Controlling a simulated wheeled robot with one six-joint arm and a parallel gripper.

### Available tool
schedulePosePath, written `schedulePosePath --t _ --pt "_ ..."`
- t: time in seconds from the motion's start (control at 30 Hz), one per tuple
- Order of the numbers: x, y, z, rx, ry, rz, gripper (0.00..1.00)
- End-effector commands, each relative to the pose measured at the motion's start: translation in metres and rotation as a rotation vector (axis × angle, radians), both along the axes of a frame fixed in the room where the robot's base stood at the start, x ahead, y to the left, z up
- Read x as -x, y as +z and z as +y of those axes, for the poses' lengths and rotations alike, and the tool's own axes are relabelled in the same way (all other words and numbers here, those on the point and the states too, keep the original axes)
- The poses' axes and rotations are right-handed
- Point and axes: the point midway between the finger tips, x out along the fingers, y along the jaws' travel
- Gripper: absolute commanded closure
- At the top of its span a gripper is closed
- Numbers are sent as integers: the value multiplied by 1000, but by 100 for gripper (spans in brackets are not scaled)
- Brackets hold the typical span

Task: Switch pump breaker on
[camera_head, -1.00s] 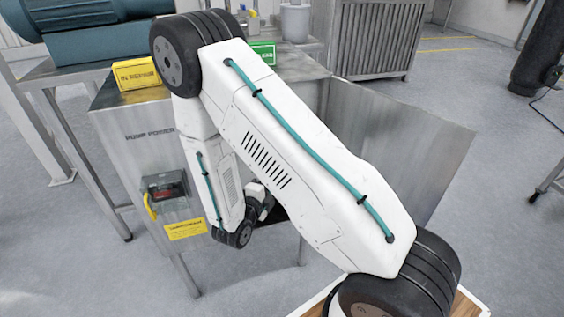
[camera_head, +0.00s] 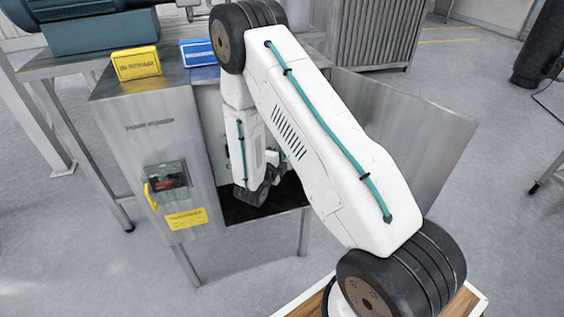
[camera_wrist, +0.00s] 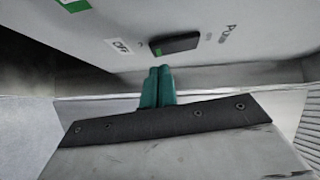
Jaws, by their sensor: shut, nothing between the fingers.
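In the wrist view, a black breaker handle (camera_wrist: 173,43) sits on a pale panel, with an "OFF" label (camera_wrist: 122,47) just left of it. Lettering that seems to read "Pump" (camera_wrist: 230,32) is to its right. The handle's left end is nearest the OFF label. My gripper (camera_wrist: 158,72) has its green fingers shut together and empty, just below the handle in the picture. I cannot tell whether the tips touch it. In the head view, my arm reaches into the open cabinet (camera_head: 150,105), and my fingertips and the breaker are hidden.
The cabinet door (camera_head: 400,135) stands open to the right. On the cabinet front are a red switch under a clear cover (camera_head: 168,176), a yellow lever (camera_head: 150,197) and a yellow label (camera_head: 186,218). A yellow sign (camera_head: 136,64) and blue sign (camera_head: 199,53) sit on top.

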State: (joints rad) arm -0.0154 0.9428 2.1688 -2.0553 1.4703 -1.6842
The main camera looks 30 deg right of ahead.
Motion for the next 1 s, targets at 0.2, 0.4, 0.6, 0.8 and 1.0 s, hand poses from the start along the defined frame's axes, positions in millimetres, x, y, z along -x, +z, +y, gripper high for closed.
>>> schedulePosePath --t 0.2,0.4,0.6,0.8,1.0 --pt "-13 -1 -4 1 -1 0 100" --pt "-14 -2 -4 0 -1 0 100" --pt "-16 -3 -5 4 -1 -14 100" --pt "-20 -4 -6 15 -1 -50 100" --pt "-16 -4 -4 14 0 -50 100"
